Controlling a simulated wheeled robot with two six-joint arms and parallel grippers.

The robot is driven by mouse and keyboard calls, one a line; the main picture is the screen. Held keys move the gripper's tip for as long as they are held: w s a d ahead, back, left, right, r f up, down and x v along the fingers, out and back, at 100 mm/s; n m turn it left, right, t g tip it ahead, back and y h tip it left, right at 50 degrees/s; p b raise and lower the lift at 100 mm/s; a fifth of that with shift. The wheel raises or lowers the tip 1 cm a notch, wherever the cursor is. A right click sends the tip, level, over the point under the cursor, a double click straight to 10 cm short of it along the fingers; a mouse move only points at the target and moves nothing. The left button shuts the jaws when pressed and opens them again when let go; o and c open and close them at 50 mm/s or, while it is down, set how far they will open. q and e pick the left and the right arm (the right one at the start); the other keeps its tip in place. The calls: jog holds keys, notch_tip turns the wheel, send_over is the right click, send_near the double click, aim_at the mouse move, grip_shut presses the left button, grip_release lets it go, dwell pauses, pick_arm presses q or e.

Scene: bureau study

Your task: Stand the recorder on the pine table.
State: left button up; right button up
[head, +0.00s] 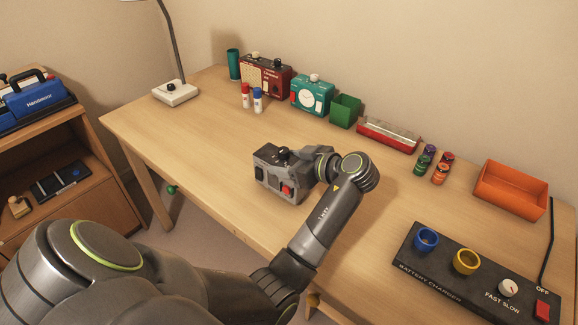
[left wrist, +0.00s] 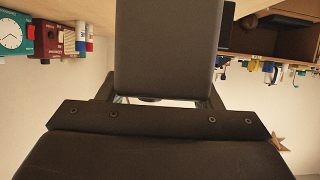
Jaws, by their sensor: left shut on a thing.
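A grey box-shaped device (head: 271,178) with a black knob on top and red switches on its front, seemingly the recorder, is in the middle of the head view, over the front part of the pine table (head: 215,120). It looks upright. My left gripper (head: 310,160) is shut on it from the right, and the hand hides part of its top and right side. I cannot tell whether its base touches the table. In the left wrist view a dark block fills the middle, and the jaws' hold is not clear there. My right gripper is not in view.
A lamp (head: 176,92), red radio (head: 265,77), teal timer (head: 312,95), green box (head: 345,111) and red tray (head: 388,135) line the back. A battery charger (head: 440,270) and orange bin (head: 511,190) stand right. The table left of the device is clear.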

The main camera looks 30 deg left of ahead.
pick_arm(q)
jog(key=shift+f, duration=0.7)
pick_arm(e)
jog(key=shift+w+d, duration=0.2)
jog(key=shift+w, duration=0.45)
pick_arm(q)
jog(key=o, duration=1.2)
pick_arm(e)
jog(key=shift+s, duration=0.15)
pick_arm(q)
jog(key=shift+d, duration=0.15)
jog(key=v, duration=0.7)
jog(key=shift+r+b, duration=0.15)
jog(key=shift+b, duration=0.25)
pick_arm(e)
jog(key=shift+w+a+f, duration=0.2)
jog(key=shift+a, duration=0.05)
